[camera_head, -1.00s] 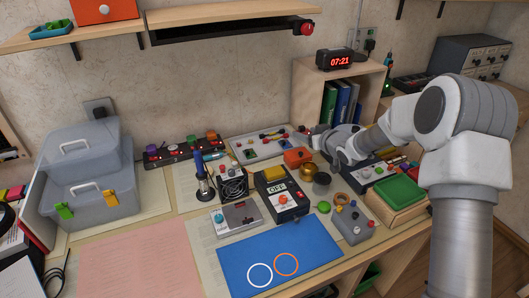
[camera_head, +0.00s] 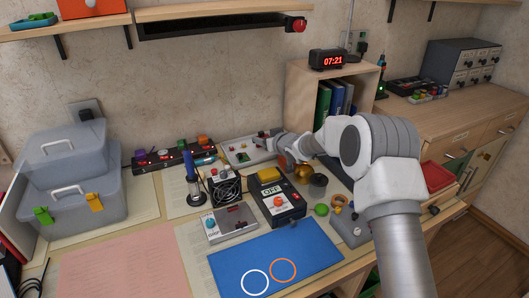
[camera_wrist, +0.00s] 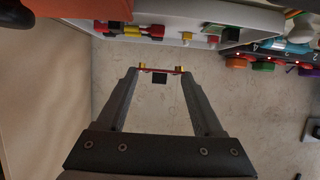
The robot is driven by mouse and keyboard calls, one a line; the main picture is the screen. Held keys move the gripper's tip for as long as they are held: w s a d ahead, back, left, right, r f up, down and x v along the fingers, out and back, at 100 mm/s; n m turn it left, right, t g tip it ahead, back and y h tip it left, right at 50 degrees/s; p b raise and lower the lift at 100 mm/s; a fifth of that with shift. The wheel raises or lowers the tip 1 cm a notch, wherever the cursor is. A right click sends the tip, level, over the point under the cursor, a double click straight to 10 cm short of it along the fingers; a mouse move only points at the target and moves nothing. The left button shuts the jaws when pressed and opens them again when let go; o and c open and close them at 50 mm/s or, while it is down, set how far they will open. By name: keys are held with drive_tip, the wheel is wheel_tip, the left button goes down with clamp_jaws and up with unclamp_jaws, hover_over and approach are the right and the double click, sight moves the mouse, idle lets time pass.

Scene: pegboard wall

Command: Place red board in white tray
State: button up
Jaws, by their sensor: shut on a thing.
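The red board (camera_wrist: 161,70) shows edge-on as a thin red strip with gold ends and a black block, between my fingertips in the wrist view. My gripper (camera_wrist: 159,74) is shut on it. The white tray (camera_wrist: 200,18) lies across the top of the wrist view, with red, yellow and black parts on it. In the head view, the white tray (camera_head: 234,147) is at the back of the bench, and my gripper (camera_head: 268,139) is at its right end. The board is too small to make out there. Whether it touches the tray I cannot tell.
A power strip (camera_head: 160,158) with coloured knobs is left of the tray. A wooden shelf unit (camera_head: 299,97) rises behind my arm. The blue mat (camera_head: 270,250) is clear.

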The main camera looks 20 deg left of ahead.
drive_tip(key=shift+a+f+b, duration=0.2)
drive_tip(key=shift+f+b, duration=0.5)
drive_tip(key=shift+f, duration=1.35)
drive_tip(key=shift+f+b, duration=0.5)
drive_tip(key=shift+f, duration=0.15)
drive_tip(key=o, duration=1.3)
drive_tip(key=shift+f, duration=0.1)
